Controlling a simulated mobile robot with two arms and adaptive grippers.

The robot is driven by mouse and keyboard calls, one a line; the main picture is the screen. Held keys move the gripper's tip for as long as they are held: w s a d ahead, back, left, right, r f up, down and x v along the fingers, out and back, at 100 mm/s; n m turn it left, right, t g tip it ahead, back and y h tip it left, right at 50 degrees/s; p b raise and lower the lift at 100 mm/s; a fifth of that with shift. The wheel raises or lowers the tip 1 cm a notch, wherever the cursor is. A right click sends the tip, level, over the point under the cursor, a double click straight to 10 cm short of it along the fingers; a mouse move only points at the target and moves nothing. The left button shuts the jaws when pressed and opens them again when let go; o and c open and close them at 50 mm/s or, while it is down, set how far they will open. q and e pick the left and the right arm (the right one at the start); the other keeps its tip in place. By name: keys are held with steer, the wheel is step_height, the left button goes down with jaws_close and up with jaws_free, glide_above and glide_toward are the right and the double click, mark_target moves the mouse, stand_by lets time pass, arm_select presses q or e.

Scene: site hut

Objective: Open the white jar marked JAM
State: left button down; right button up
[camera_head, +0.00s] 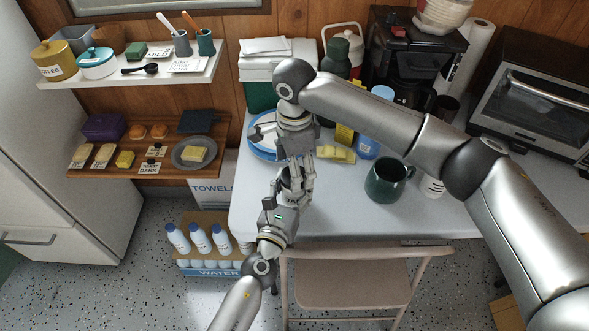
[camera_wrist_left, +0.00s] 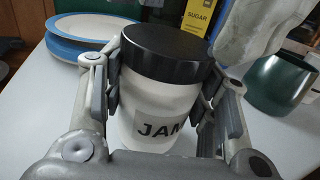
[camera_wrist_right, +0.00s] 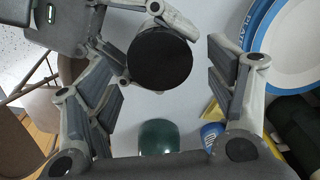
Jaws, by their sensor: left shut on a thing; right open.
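The white JAM jar (camera_wrist_left: 158,105) stands upright in the left wrist view, with its black lid (camera_wrist_left: 165,48) on. My left gripper (camera_wrist_left: 160,110) is shut on the jar's body, one finger on each side. In the head view the jar is mostly hidden between my two grippers. My right gripper (camera_wrist_right: 165,85) is open above the jar. The right wrist view looks down on the round black lid (camera_wrist_right: 160,58), which lies between the open fingers, apart from them and nearer the left one. In the head view my right gripper (camera_head: 300,165) comes down over my left gripper (camera_head: 295,185).
Blue-rimmed plates (camera_head: 258,152) lie left of the grippers on the white table (camera_head: 330,215). A yellow SUGAR box (camera_wrist_left: 200,15) stands behind. A dark green mug (camera_head: 388,182) and a blue-lidded container (camera_head: 367,148) are to the right. A folding chair (camera_head: 350,280) stands at the front edge.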

steer(key=shift+r, duration=1.45)
arm_select(q)
steer(key=shift+c, duration=2.4)
jaws_free()
